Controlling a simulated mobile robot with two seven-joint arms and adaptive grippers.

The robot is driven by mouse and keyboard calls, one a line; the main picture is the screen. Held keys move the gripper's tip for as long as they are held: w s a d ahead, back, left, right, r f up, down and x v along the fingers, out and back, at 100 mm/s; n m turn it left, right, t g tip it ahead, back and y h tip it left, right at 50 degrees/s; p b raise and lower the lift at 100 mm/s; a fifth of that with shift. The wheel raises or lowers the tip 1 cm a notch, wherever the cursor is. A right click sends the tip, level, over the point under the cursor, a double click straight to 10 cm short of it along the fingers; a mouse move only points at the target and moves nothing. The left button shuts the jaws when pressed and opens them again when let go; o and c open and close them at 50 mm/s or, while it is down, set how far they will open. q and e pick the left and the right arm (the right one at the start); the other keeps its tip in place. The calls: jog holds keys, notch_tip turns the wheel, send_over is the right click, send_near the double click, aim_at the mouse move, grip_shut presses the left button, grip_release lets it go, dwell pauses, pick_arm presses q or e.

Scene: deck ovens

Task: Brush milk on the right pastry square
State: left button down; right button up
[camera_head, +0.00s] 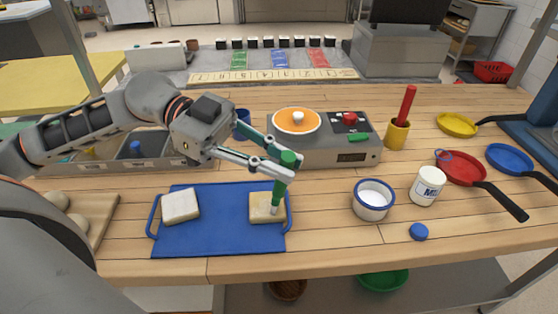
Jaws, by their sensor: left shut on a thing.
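My left gripper (280,170) is shut on a green brush (278,191), held nearly upright with its tip down. The brush tip is at the right pastry square (258,208), at its right part; I cannot tell for sure whether it presses on the surface. The left pastry square (180,206) lies on the same blue tray (220,238). A blue-rimmed white bowl (373,204) with white contents stands right of the tray. A white jar (427,187) with a partly readable label starting with M stands beside it. My right gripper is out of view.
A blue lid (419,232) lies in front of the jar. Red (463,167), blue (510,158) and yellow (457,124) pans lie at the right. Wood between tray and bowl is clear.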

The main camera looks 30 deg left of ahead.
pick_arm(q)
jog(key=shift+w+a, duration=0.15)
jog(key=shift+w, duration=0.1)
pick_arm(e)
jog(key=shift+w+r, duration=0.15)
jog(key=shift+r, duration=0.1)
pick_arm(q)
jog(key=shift+f, duration=0.1)
jog(key=shift+s+a, duration=0.1)
jog(key=shift+a, duration=0.15)
jog(key=shift+s+a, duration=0.55)
jog(key=shift+a, duration=0.3)
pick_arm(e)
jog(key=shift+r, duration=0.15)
pick_arm(q)
jog(key=s+a+p, duration=0.1)
jog(key=a+p, duration=0.1)
jog(key=p, duration=0.1)
jog(key=shift+s+a, duration=0.15)
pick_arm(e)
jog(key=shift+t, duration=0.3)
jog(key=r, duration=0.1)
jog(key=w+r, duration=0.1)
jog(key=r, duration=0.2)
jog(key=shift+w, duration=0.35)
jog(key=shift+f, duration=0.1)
